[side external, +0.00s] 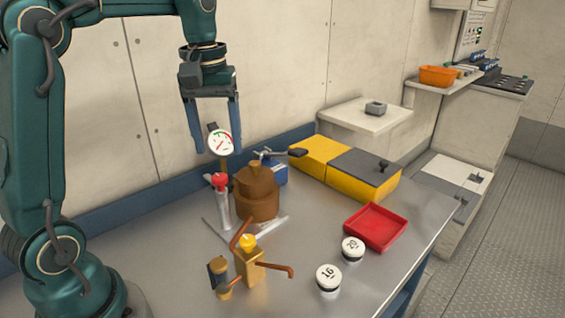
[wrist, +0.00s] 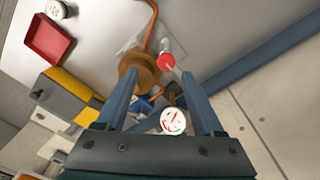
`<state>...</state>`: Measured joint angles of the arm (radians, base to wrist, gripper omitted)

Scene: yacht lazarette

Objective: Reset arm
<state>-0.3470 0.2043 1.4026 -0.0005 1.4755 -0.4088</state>
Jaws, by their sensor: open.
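My gripper (side external: 213,130) hangs from my arm above the left part of the metal table, fingers down and apart. A round white gauge (side external: 221,141) with red and green marks shows just below and between the fingers in the side view. In the wrist view the gauge (wrist: 173,121) also shows between the fingers (wrist: 160,95), with nothing visibly gripped. A brown stepped cylinder (side external: 257,192) stands on the table below, with a red-topped post (side external: 220,182) beside it. Whether a finger touches the gauge cannot be told.
A brass valve piece (side external: 247,265) with copper pipes stands at the front. A yellow and grey box (side external: 347,168) sits at the back.

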